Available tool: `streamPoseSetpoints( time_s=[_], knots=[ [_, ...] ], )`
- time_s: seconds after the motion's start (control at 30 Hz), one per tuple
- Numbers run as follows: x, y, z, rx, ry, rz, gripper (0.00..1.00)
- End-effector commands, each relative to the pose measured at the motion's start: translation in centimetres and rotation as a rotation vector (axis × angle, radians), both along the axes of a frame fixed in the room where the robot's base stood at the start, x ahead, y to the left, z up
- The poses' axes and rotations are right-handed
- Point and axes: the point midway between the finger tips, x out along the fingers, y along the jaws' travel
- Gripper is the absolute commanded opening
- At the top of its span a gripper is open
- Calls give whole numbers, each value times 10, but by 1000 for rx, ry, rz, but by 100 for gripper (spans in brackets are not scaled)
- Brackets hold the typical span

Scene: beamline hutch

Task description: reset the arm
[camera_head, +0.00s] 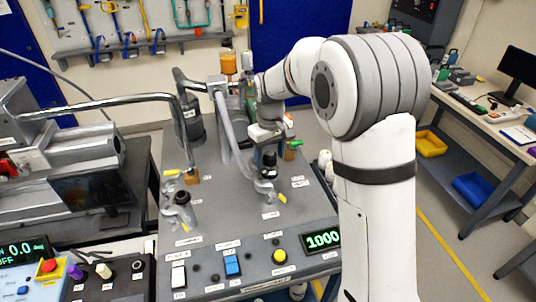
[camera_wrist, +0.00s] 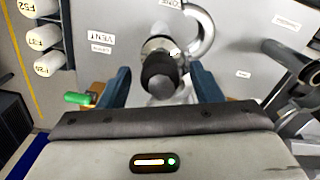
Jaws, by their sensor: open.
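My white arm (camera_head: 372,90) reaches over the grey control panel from the right of the head view. My gripper (camera_wrist: 163,82) shows two blue fingers in the wrist view, spread apart. A black-capped knob or valve stem (camera_wrist: 160,72) stands between the fingers, with a gap on each side. The same black-capped part shows in the head view (camera_head: 269,160), below my wrist. Whether anything touches it cannot be told. A green-handled valve (camera_wrist: 78,98) lies just left of the left finger in the wrist view. My gripper is mostly hidden in the head view.
The grey panel (camera_head: 225,225) carries labelled valves, pipes, buttons and a display (camera_head: 322,239) reading 1000. A metal chamber (camera_head: 70,150) stands left. White cylinders (camera_wrist: 47,37) stand beside the panel. A workbench (camera_head: 500,130) is at right, with floor between.

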Motion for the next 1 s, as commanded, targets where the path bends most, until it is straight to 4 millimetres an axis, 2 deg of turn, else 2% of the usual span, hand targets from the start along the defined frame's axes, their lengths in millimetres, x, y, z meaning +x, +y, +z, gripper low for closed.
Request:
streamPoseSetpoints(
  time_s=[0.4,0.53,0.73,0.87,1.0],
  knots=[
    [0,1,62,1,-4,0,59],
    [-1,0,73,0,-2,0,59],
    [-2,0,77,1,-1,0,59],
    [-23,-23,91,9,-30,-57,59],
    [-60,-54,106,21,-73,-145,59]
  ],
)
